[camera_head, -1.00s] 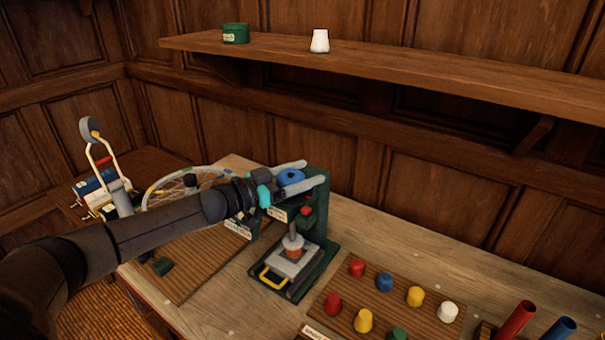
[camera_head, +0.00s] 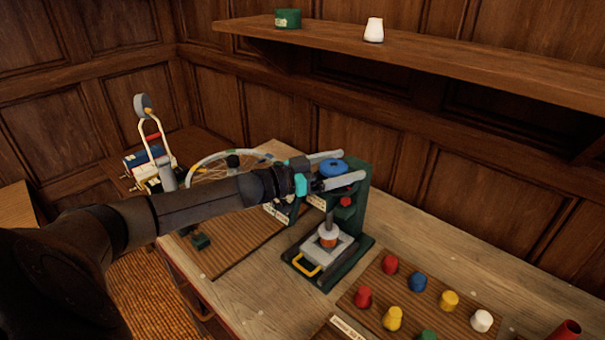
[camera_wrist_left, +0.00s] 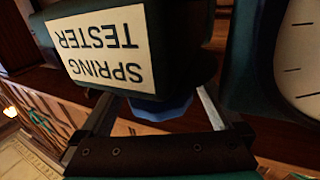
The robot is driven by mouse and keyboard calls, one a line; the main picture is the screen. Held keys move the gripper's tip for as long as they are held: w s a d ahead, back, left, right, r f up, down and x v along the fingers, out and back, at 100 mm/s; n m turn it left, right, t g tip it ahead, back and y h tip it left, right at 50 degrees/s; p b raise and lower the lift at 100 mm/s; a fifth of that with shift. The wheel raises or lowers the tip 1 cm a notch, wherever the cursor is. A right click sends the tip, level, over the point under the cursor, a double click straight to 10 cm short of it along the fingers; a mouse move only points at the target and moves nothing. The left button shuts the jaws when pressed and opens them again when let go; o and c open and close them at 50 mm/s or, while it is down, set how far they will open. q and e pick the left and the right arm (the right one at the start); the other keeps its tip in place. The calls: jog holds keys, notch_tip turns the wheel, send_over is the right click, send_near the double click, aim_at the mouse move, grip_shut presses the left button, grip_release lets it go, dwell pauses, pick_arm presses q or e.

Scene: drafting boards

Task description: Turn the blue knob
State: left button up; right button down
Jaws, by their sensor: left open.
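The blue knob (camera_head: 333,168) sits at the top of a dark green stand (camera_head: 353,212) on the bench. My left gripper (camera_head: 354,165) is open, with one finger on each side of the knob. In the left wrist view the knob (camera_wrist_left: 160,108) shows between the two spread fingers, partly hidden behind a housing with a "SPRING TESTER" label (camera_wrist_left: 100,45). I cannot tell whether either finger touches it. Below the knob, a grey post stands over an orange piece (camera_head: 328,239) on a plate with a yellow handle. My right gripper is not in view.
A board with several coloured pegs (camera_head: 417,282) lies right of the stand. A spoked wheel (camera_head: 215,165) and a brown board (camera_head: 230,240) are to the left. A shelf (camera_head: 440,50) with a green tin and a white piece runs along the wall above.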

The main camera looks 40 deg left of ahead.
pick_arm(q)
jog(key=v, duration=0.6)
jog(key=shift+s+a+f, duration=0.1)
jog(key=shift+s, duration=0.1)
jog(key=p+v, duration=0.2)
jog(key=v, duration=0.5)
jog(key=shift+s+a, duration=0.2)
jog(key=shift+s, duration=0.1)
jog(key=n+y, duration=1.2)
jog(key=y, duration=0.6)
send_near(333, 175)
jog(key=shift+g, duration=0.3)
jog(key=p+x, duration=0.2)
jog(key=x, duration=0.3)
jog(key=p+x, duration=0.2)
jog(key=x, duration=0.4)
jog(key=shift+w+r, duration=0.2)
jog(key=shift+w, duration=0.05)
